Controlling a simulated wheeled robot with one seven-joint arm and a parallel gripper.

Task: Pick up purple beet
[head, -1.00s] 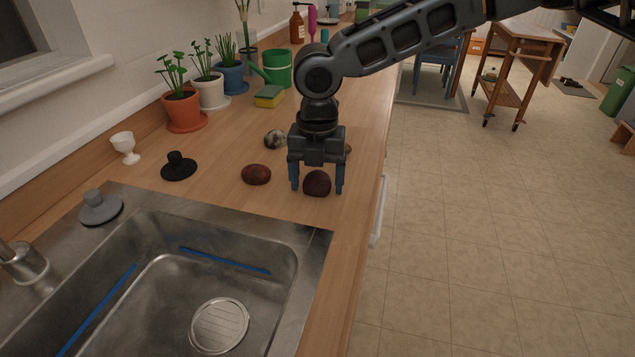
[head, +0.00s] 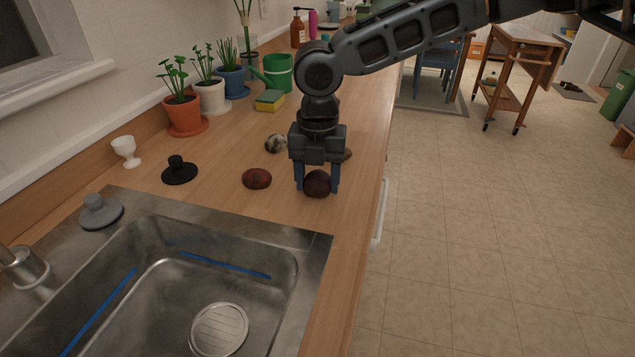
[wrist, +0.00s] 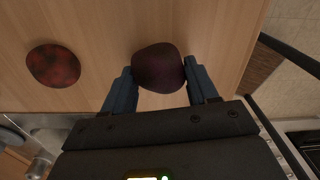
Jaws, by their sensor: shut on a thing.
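The purple beet (head: 317,184) is a dark, round, purplish thing on the wooden counter, near its front edge and behind the sink. My gripper (head: 318,188) points straight down over it, with a blue finger on each side. In the wrist view the beet (wrist: 158,68) sits between the two fingertips (wrist: 158,76), which touch its sides. The gripper is shut on the beet. The beet appears to be still at counter level; I cannot tell if there is a gap under it.
A reddish-brown potato-like thing (head: 257,178) lies just left of the beet. The steel sink (head: 284,238) is in front. Potted plants (head: 184,115) and a sponge (head: 269,100) stand at the back left.

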